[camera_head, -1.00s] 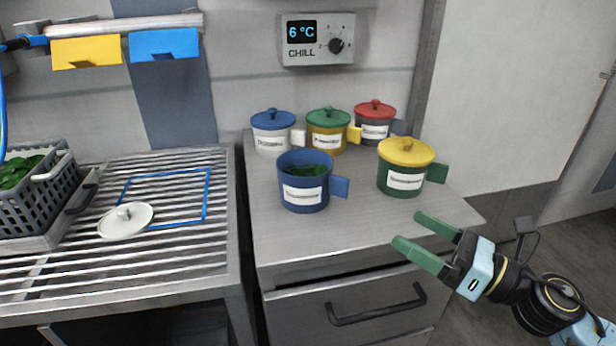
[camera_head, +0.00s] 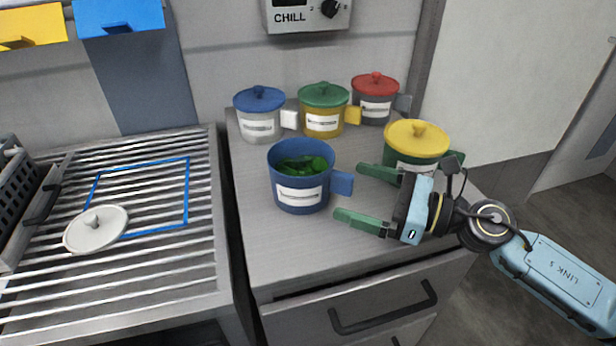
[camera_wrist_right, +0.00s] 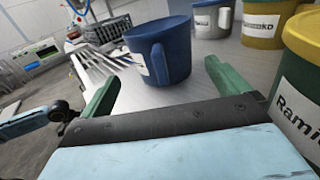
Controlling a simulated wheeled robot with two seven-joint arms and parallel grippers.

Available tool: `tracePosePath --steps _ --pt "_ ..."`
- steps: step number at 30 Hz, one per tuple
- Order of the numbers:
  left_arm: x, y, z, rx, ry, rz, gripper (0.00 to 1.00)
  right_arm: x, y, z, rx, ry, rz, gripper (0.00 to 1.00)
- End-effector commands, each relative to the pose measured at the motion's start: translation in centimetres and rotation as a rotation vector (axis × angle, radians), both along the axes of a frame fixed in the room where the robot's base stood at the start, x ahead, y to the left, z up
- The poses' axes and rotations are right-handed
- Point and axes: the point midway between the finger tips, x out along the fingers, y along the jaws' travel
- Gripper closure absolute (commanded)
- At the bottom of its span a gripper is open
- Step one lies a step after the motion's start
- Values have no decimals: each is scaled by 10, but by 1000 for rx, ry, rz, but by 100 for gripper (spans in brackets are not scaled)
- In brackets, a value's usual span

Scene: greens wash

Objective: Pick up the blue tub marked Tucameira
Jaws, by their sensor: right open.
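The blue tub (camera_head: 299,176) stands upright and lidless on the metal counter, with green leaves (camera_head: 304,166) inside. Its white label faces front, with text too small to read, and its blue handle (camera_head: 342,183) points right. My right gripper (camera_head: 348,191) is open, its green fingers pointing left at the handle, one behind it and one in front. In the right wrist view the tub (camera_wrist_right: 158,52) stands ahead, between and beyond the open fingers (camera_wrist_right: 160,84), its handle facing me. The gripper looks empty. My left gripper is not in view.
Close behind my right gripper is a green tub with a yellow lid (camera_head: 417,143). Lidded tubs with blue (camera_head: 259,114), green (camera_head: 323,109) and red (camera_head: 375,98) lids stand farther back. A white lid (camera_head: 96,229) lies on the slatted rack (camera_head: 150,275) at left.

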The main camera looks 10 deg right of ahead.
Motion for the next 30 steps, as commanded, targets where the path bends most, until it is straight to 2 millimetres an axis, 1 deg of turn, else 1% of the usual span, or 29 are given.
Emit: tracePosePath --steps 3,11,17,21,24,30 --pt "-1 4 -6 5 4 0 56 8 9 2 1 -2 0 0" --pt "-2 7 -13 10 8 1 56 16 20 3 0 -3 1 0" --pt "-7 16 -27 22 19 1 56 32 39 7 1 -4 1 0" --pt "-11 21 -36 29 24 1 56 42 50 5 2 -1 0 0" --pt "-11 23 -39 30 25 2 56 44 54 4 1 0 1 0" --pt "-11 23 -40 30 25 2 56 44 54 3 1 1 1 0"
